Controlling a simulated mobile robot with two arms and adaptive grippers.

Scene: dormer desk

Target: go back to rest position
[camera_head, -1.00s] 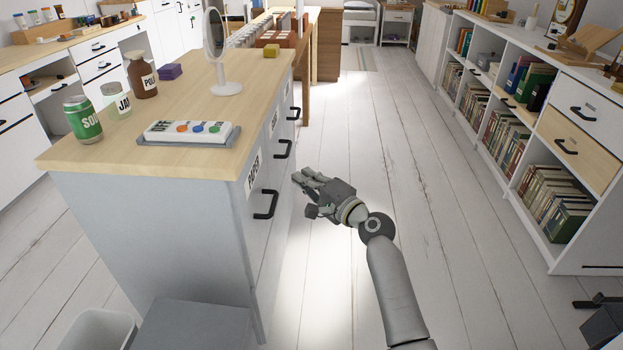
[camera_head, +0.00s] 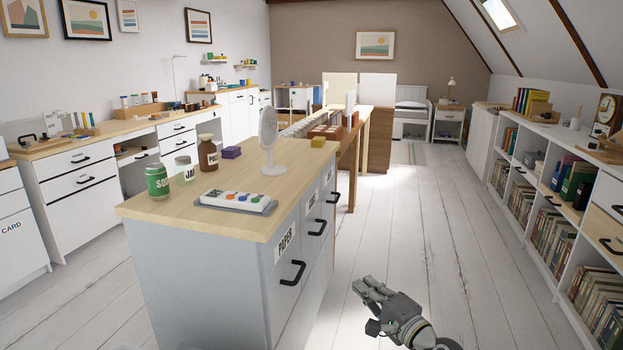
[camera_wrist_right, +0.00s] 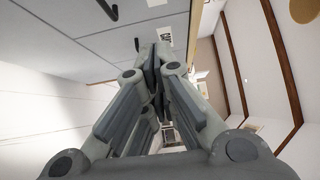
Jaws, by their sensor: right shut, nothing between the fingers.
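My right gripper (camera_head: 368,287) shows low in the head view, over the white plank floor, to the right of the grey island cabinet. It is shut and empty, apart from the cabinet's handles. In the right wrist view its fingers (camera_wrist_right: 157,65) are together, with the drawer fronts to the left of them. My left gripper is out of view.
The island cabinet (camera_head: 215,255) has drawers with black handles, one labelled PAPER. On its top stand a green can (camera_head: 157,181), a jar, a brown bottle, a round mirror and a tray with coloured buttons. A bookshelf (camera_head: 560,215) lines the right. The floor between is clear.

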